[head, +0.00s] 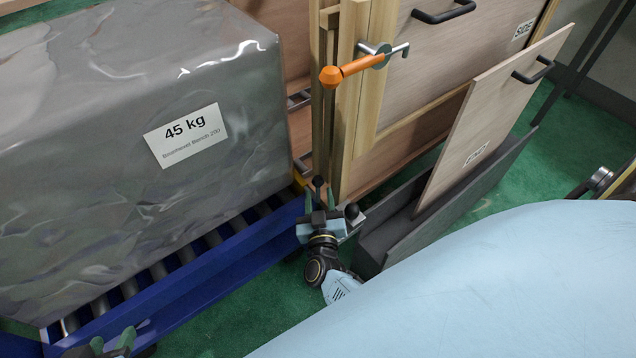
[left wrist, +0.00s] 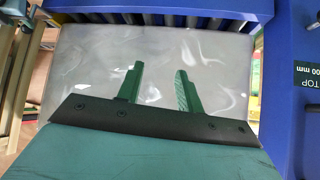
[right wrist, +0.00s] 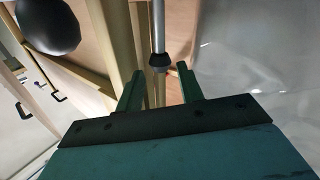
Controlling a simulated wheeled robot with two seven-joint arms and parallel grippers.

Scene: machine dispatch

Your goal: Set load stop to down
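A grey wrapped load labelled 45 kg (head: 205,85) sits on the blue roller conveyor (head: 215,270). I cannot tell for certain which part is the load stop; a slim lever with a black end (head: 318,182) stands at the conveyor's right end. My right gripper (head: 320,200) is there, its fingers apart. In the right wrist view a metal rod with a black end (right wrist: 159,60) lies between or just beyond the fingertips (right wrist: 157,80); contact is unclear. My left gripper (head: 110,345) is low at the left by the conveyor. Its fingers (left wrist: 158,80) are apart and empty, facing the load (left wrist: 215,55).
A wooden crate (head: 360,110) with an orange-handled latch (head: 355,68) stands behind my right gripper. A loose wooden panel (head: 490,110) stands in a dark grey trough (head: 400,235). A black ball (right wrist: 48,25) is near my right wrist. Green floor (head: 275,315) shows in front.

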